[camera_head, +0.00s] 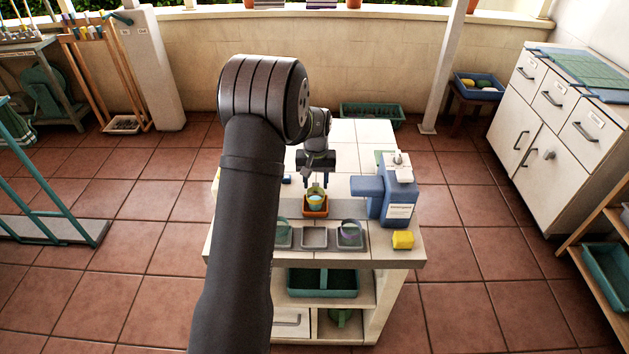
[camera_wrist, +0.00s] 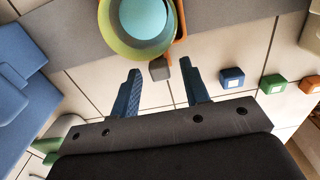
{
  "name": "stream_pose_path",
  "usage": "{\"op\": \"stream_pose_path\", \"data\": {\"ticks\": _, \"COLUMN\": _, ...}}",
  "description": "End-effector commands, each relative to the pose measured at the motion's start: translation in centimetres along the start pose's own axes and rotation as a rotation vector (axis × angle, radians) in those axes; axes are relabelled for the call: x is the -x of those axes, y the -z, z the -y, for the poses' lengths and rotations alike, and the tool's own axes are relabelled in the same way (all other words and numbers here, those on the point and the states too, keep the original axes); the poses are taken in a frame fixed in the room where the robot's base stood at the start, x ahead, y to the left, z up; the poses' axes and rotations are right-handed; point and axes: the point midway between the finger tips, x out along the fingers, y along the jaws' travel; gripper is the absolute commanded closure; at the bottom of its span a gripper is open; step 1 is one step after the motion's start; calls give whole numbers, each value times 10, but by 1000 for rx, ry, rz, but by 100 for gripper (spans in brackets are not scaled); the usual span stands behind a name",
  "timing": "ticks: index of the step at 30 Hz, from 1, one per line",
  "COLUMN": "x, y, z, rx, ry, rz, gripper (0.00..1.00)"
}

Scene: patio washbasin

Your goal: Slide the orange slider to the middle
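The orange slider (camera_head: 316,211) appears to be the small orange holder on the white-tiled table, with a green and light-blue bowl (camera_head: 316,200) in it. In the wrist view an orange edge (camera_wrist: 180,22) shows beside the round green and teal bowl (camera_wrist: 141,28), which hides most of the holder. A small grey block (camera_wrist: 159,69) sticks out from it towards my gripper. My gripper (camera_wrist: 162,92) is open and empty, its two blue fingers pointing at the holder, one either side of the block's line. In the head view my gripper (camera_head: 318,181) is just behind the holder.
A blue dispenser (camera_head: 369,190) stands close on the right. Three grey trays line the front; the middle one (camera_head: 314,238) is empty, the outer ones hold round items. A yellow block (camera_head: 402,240) sits front right. Blue (camera_wrist: 232,78), green (camera_wrist: 272,84) and orange (camera_wrist: 309,84) cubes stand to one side.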

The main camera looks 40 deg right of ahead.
Motion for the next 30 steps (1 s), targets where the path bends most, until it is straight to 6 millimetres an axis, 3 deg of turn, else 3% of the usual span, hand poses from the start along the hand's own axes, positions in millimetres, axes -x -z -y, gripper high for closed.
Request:
{"op": "stream_pose_path", "data": {"ticks": 7, "x": 1, "y": 0, "z": 0, "rx": 0, "ry": 0, "rz": 0, "gripper": 58}}
{"op": "stream_pose_path", "data": {"ticks": 11, "x": 12, "y": 0, "z": 0, "rx": 0, "ry": 0, "rz": -2, "gripper": 58}}
{"op": "stream_pose_path", "data": {"ticks": 30, "x": 152, "y": 0, "z": 0, "rx": 0, "ry": -1, "rz": -3, "gripper": 58}}
